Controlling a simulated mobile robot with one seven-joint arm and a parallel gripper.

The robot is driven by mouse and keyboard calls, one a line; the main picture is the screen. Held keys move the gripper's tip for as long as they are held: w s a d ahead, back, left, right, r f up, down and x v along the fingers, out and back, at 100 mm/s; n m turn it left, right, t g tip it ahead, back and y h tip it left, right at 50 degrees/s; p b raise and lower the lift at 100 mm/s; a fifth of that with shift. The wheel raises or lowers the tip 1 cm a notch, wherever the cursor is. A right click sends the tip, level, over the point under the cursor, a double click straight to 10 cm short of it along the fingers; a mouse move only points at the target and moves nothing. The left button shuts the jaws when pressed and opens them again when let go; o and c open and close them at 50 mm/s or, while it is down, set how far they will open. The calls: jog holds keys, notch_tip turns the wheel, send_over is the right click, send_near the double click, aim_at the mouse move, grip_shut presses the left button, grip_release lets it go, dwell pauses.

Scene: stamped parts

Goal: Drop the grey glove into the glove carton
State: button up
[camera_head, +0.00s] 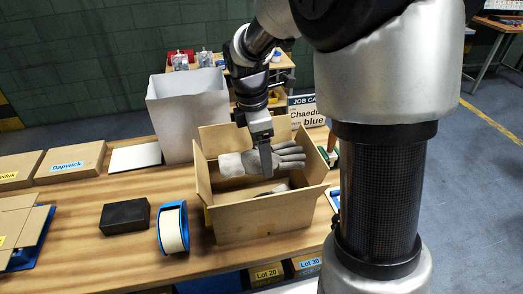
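A grey glove (288,158) with a pale cuff at its left end hangs level over the open cardboard carton (262,220). My gripper (266,172) points down at the middle of the glove and appears shut on it; one finger shows in front and the far finger is hidden. The carton stands on the wooden table with its flaps spread outward. Greyish contents (276,190) show inside below the glove, partly hidden. I cannot read a label on this carton.
A tall white bin (188,118) stands behind left of the carton. A blue-rimmed tape roll (173,228) and a black block (125,216) lie to its left. A "Dapwick" box (70,163) is farther left. A job card reading "blue" (307,112) stands behind right.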

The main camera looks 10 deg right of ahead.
aim_at(253, 158)
jog(key=o, duration=1.1)
jog(key=shift+r, duration=0.15)
notch_tip(253, 158, up, 17)
jog(key=a+p, duration=0.2)
jog(key=p, duration=0.1)
jog(key=shift+p, duration=0.3)
jog(key=s+r+m+t+p, duration=0.2)
jog(key=s+r+m+p, duration=0.1)
jog(key=s+m, duration=0.3)
jog(key=s+d+r+m+t+y+p, duration=0.1)
jog(key=s+r+m+p, duration=0.2)
jog(key=s+m, duration=0.3)
jog(key=s+d+r+m+t+p, duration=0.1)
jog(key=s+r+m+t+p, duration=0.1)
jog(key=s+m+p, duration=0.3)
jog(key=shift+s+d+r+m+t, duration=0.3)
jog(key=shift+s+r+m, duration=0.2)
jog(key=shift+s+r, duration=0.25)
